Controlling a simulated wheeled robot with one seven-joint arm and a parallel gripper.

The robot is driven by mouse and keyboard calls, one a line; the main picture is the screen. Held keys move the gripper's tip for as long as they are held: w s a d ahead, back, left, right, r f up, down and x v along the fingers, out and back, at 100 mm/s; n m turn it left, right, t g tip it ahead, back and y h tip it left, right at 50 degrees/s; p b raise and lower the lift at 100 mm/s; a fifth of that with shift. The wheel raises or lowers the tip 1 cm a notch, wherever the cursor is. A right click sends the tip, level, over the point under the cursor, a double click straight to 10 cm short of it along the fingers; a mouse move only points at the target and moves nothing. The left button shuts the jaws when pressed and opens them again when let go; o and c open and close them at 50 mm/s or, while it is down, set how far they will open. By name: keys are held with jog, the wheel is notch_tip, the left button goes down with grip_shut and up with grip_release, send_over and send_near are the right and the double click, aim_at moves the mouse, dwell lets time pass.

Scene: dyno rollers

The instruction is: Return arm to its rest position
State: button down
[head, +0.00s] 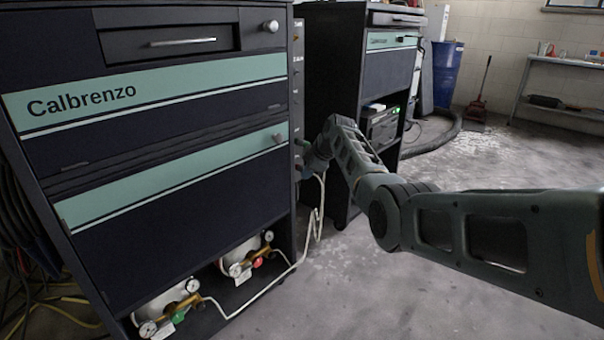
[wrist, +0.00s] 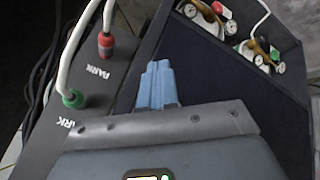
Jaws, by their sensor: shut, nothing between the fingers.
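My arm reaches in from the right edge of the head view, bent at an elbow, to the right side of the dark Calbrenzo cabinet (head: 185,190). My gripper (head: 306,172) is close to the cabinet's side panel and partly hidden by the wrist. In the wrist view its blue fingers (wrist: 158,82) are together with nothing between them. Beside them is the grey side panel (wrist: 112,92), with a red connector (wrist: 106,44) and a green connector (wrist: 73,98) plugged in at marks reading PARK. The fingers look apart from both connectors. White hoses run from them.
Gas cylinders with gauges (head: 240,269) sit low in the cabinet. A white hose (head: 318,215) hangs by its right side, near my wrist. A second cabinet (head: 335,60) stands close behind my forearm. A blue barrel (head: 447,72) and shelf (head: 565,62) are farther back. The floor at right is open.

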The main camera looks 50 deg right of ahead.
jog(key=s+d+r+p, duration=0.1)
jog(key=s+d+r, duration=0.1)
jog(key=s+r, duration=0.1)
jog(key=shift+r, duration=0.85)
jog(key=s+a+f+m+t+h, duration=0.1)
jog(key=s+a+f, duration=0.3)
jog(key=a+f, duration=0.55)
jog(key=s+a+f+m+h, duration=0.1)
jog(key=s+a+f+m, duration=0.15)
jog(key=a+f, duration=0.7)
jog(key=s+a+f+m+t, duration=0.2)
jog(key=s+a+f+t, duration=0.1)
jog(key=s+a, duration=1.75)
jog(key=s+a+r+m+t+y, duration=0.15)
jog(key=s+a+r, duration=0.25)
jog(key=s+r, duration=0.8)
jog(key=s+a+r+t+y, duration=0.1)
jog(key=s+a+r+t, duration=0.25)
jog(key=s+r, duration=0.85)
notch_tip(320, 180, up, 19)
jog(key=w+g+p, duration=0.1)
jog(key=p, duration=1.8)
jog(key=shift+a, duration=0.35)
